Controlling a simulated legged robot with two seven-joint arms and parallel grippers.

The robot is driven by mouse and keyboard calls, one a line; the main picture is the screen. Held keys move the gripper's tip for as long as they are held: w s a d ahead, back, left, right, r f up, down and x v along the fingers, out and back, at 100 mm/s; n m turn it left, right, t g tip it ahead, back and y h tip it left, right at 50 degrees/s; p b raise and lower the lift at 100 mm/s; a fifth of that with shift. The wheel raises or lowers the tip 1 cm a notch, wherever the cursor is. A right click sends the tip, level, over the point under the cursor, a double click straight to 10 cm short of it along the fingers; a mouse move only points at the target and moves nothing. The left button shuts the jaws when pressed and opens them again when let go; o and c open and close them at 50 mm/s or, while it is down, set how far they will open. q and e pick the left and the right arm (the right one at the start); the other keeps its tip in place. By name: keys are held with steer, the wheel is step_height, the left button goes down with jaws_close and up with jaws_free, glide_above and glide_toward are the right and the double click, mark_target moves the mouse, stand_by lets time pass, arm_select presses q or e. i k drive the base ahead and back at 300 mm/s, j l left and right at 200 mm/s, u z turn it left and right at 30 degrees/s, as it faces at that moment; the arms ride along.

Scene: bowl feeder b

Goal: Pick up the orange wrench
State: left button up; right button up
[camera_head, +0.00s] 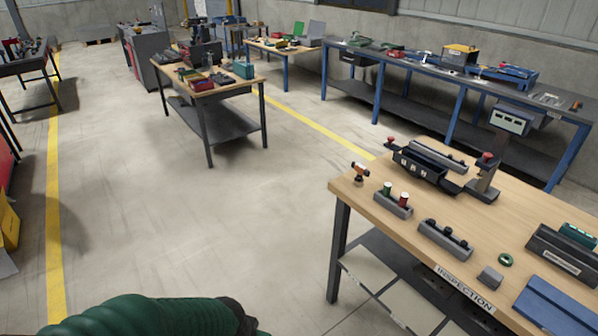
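I cannot make out an orange wrench for certain in the head view. A small orange and black object (360,172) stands at the far left corner of the inspection table (437,225); its shape is too small to tell as a wrench. No gripper fingers show. A dark green ribbed part with a black end crosses the bottom edge, left of the middle; I cannot tell whether it is part of my arm.
A wooden-topped bench (245,84) stands mid-left. A long blue-legged bench (450,77) lines the back wall. The floor (200,210) between is clear.

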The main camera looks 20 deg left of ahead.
mark_target(358, 181)
steer(key=z, duration=1.65)
steer(key=u, duration=1.75)
steer(key=i+j+z, duration=0.15)
steer(key=i+j, duration=0.75)
steer(key=i, duration=0.15)
